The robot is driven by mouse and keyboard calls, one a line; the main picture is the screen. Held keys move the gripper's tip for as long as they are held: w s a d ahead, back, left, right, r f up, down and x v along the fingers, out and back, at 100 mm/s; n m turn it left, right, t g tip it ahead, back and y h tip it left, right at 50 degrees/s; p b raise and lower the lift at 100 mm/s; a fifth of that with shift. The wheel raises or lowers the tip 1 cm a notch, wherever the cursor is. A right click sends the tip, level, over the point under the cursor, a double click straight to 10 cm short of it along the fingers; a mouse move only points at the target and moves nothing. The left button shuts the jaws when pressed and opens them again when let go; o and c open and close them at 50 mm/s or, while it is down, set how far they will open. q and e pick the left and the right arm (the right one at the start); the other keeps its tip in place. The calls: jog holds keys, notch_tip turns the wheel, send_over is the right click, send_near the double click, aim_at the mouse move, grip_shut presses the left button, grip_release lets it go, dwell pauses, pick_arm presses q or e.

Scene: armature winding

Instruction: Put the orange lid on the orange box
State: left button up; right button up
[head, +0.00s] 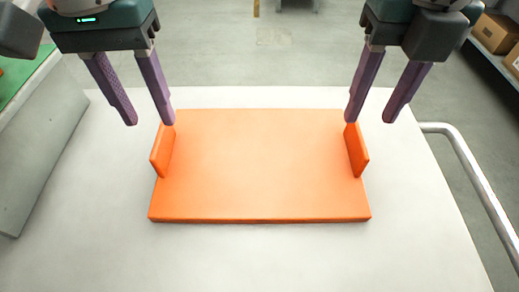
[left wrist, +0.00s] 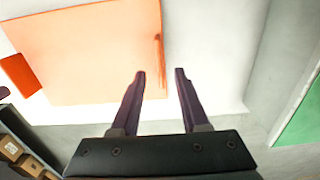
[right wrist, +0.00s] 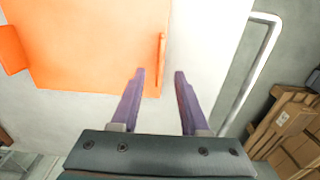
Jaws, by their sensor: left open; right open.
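A flat, rectangular orange piece (head: 260,170) lies on the white table, with a thin front edge. An upright orange tab stands at its left side (head: 162,150) and another at its right side (head: 357,150). I see only this one orange body and cannot tell whether it is the lid alone or the lid on the box. My left gripper (head: 150,123) is open and empty above the piece's far left corner. My right gripper (head: 370,121) is open and empty above its far right corner. Each wrist view shows the near tab just beyond the fingertips.
The white table (head: 250,262) is clear around the orange piece. A grey panel (head: 45,150) stands along the left, beside a green surface (head: 28,82). A metal rail (head: 470,170) runs along the right edge. Cardboard boxes (head: 495,33) sit on a shelf at far right.

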aim_at(158, 135)
pick_arm(q)
notch_tip(158, 135, down, 6)
jog(key=shift+f, duration=0.1)
pick_arm(e)
notch_tip(158, 135, down, 6)
jog(key=shift+f, duration=0.1)
pick_arm(q)
grip_shut()
pick_arm(e)
grip_shut()
dwell(1.0)
